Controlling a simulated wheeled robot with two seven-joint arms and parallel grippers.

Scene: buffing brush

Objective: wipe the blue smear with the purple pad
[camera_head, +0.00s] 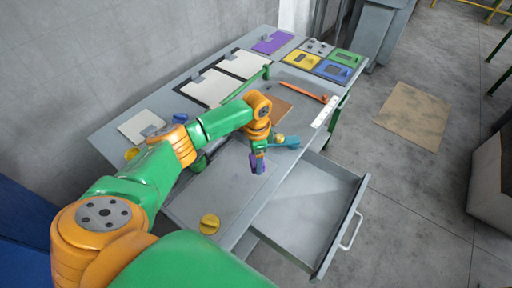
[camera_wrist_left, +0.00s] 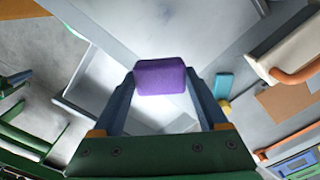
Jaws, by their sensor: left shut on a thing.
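My left gripper (camera_head: 258,160) is shut on the purple pad (camera_head: 257,167) and holds it over the grey workbench (camera_head: 195,198), near the front edge. In the left wrist view the purple pad (camera_wrist_left: 160,77) sits between the two fingers of the left gripper (camera_wrist_left: 160,85). I cannot tell whether the pad touches the bench. I cannot make out a blue smear in either view; the gripper and pad may hide it. My right gripper is not in view.
A teal thing (camera_head: 285,142) with a yellow part lies close to the gripper. An open drawer (camera_head: 310,210) juts out below the bench edge. An orange tool (camera_head: 303,91) and several panels lie farther back.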

